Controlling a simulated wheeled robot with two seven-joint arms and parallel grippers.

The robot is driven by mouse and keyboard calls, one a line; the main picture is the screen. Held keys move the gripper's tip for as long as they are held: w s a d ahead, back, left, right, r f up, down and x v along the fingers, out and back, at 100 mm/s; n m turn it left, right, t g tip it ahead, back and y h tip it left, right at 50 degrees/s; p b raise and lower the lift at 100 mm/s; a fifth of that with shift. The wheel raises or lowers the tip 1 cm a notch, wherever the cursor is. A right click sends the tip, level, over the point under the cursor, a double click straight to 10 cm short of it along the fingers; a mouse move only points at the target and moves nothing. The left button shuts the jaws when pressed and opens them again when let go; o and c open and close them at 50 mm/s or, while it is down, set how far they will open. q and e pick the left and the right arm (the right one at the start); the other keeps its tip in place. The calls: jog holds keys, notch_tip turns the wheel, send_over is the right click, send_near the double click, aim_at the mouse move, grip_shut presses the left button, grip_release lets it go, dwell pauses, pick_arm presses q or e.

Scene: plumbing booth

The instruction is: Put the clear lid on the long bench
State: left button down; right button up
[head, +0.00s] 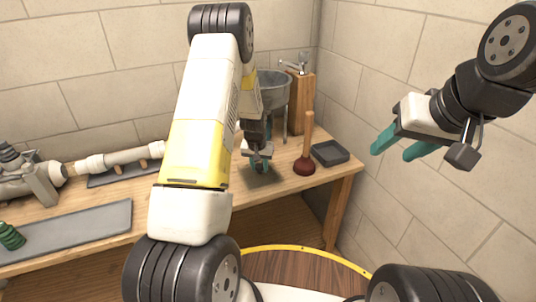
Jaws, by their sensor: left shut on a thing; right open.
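The long bench (333,178) is wooden and runs along the wall from the left to the right of centre. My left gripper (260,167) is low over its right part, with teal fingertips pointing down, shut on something. A faint, dark see-through patch (262,181) shows just under the fingertips. It looks like the clear lid, but its outline is hard to tell from shadow, and I cannot tell whether it touches the bench. My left arm hides the middle of the bench. My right gripper (400,149) is open and empty, raised in front of the right wall.
A plunger (304,163) stands right of my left gripper, with a dark tray (330,153) beyond. A metal basin (272,88) and a wooden tap post (300,100) are behind. Pipes (110,159) and a grey mat (80,228) with a green coil (10,236) are left.

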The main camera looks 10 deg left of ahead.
pick_arm(q)
jog(key=c, duration=1)
grip_release()
jog(key=shift+f, duration=0.1)
jog(key=shift+c, duration=0.2)
